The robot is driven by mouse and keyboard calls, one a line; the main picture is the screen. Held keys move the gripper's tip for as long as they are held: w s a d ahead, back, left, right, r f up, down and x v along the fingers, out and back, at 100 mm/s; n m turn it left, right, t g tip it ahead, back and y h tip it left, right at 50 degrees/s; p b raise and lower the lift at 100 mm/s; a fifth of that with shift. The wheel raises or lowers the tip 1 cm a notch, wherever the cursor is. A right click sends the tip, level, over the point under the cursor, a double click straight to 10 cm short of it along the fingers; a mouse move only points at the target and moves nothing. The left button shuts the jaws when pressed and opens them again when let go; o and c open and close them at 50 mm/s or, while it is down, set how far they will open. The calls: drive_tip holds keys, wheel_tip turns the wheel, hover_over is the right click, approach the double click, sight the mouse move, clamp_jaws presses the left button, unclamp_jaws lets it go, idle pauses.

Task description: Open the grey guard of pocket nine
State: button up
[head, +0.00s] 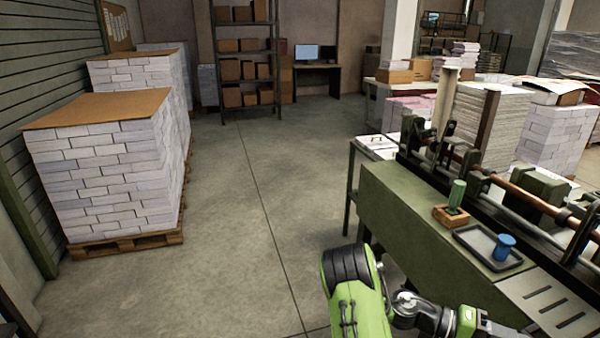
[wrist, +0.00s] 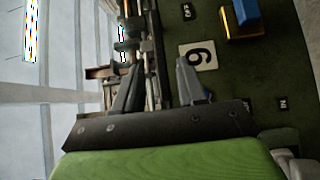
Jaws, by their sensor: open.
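In the wrist view, my gripper (wrist: 160,66) is open and empty, with two grey fingers apart in front of a dark green machine face. A pale plate (wrist: 198,55) with a large sideways digit, a nine or a six, is just beyond the right fingertip. Rails and brackets (wrist: 152,40) of the machine run behind and between the fingers. I cannot pick out the grey guard for certain; the fingers and gripper body cover part of this area. In the head view, the long green machine (head: 420,215) stands at the right; my gripper cannot be made out there.
On the machine's top are a green cylinder in a wooden box (head: 450,215), a dark tray (head: 486,250) and a blue cup (head: 505,246). A copper-coloured bar (head: 535,200) runs along it. Paper stacks (head: 105,170) stand on a pallet at the left. The floor between is clear.

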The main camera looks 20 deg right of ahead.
drive_tip(key=w+a+r+n+t+y+p, duration=0.2)
drive_tip(key=a+r+t, duration=0.3)
drive_tip(key=a, duration=0.4)
drive_tip(key=w+a+r+n+t+y+p, duration=0.2)
drive_tip(key=w+a+r+t+y+p, duration=0.1)
drive_tip(key=a, duration=0.6)
drive_tip(key=w+a+r+n+t+y+p, duration=0.2)
drive_tip(key=w+a+r+t+y+p, duration=0.1)
drive_tip(key=a+r+t, duration=0.4)
drive_tip(key=a+t+y, duration=0.1)
drive_tip(key=a+t, duration=0.1)
drive_tip(key=a, duration=0.1)
drive_tip(key=shift+r+y, duration=0.3)
drive_tip(key=shift+r, duration=0.05)
drive_tip(key=s+a+r+n, duration=0.1)
drive_tip(key=a, duration=0.1)
drive_tip(key=s+a+r+n+t+y+p, duration=0.1)
drive_tip(key=a, duration=0.2)
drive_tip(key=s+a+r+n+t+y, duration=0.1)
drive_tip(key=s+a+r, duration=0.1)
drive_tip(key=shift+a+n+p, duration=0.25)
drive_tip(key=shift+n+p, duration=0.1)
drive_tip(key=shift+n, duration=0.05)
drive_tip(key=shift+s+a, duration=0.2)
drive_tip(key=shift+a, duration=0.05)
drive_tip(key=shift+c, duration=1.3)
drive_tip(key=shift+w+f, duration=0.1)
clamp_jaws()
